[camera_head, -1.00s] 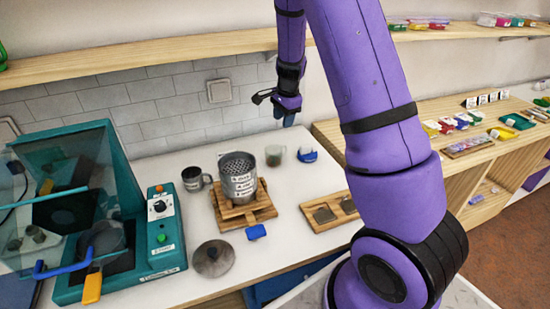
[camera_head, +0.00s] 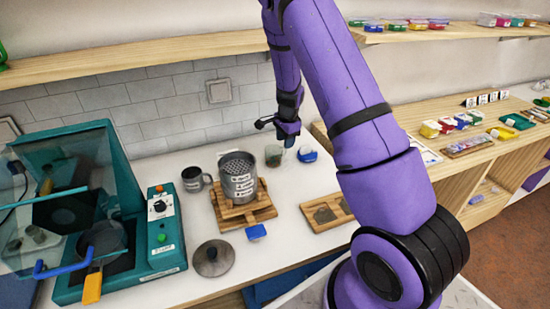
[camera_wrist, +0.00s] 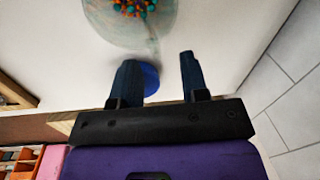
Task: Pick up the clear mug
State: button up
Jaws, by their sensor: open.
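The clear mug (camera_head: 273,155) stands on the white counter near the tiled wall, just right of the metal pot. In the wrist view the clear mug (camera_wrist: 128,22) is at the top, partly cut off, with several coloured beads inside. Its handle side points down toward my fingers. My gripper (camera_head: 288,141) is above the counter at the mug's right in the head view. In the wrist view my gripper (camera_wrist: 158,72) has its two fingers apart with nothing held between them; the mug lies beyond the fingertips.
A blue-and-white item (camera_head: 307,155) sits right of the mug, close to my gripper. The metal pot (camera_head: 238,178) stands on a wooden stand (camera_head: 262,210) to the left, beside a dark mug (camera_head: 194,179). A wooden board (camera_head: 326,213) lies in front. The wooden shelf (camera_head: 150,58) is above.

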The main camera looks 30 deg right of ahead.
notch_tip(320, 180, down, 4)
jog(key=shift+d+r, duration=0.1)
grip_shut()
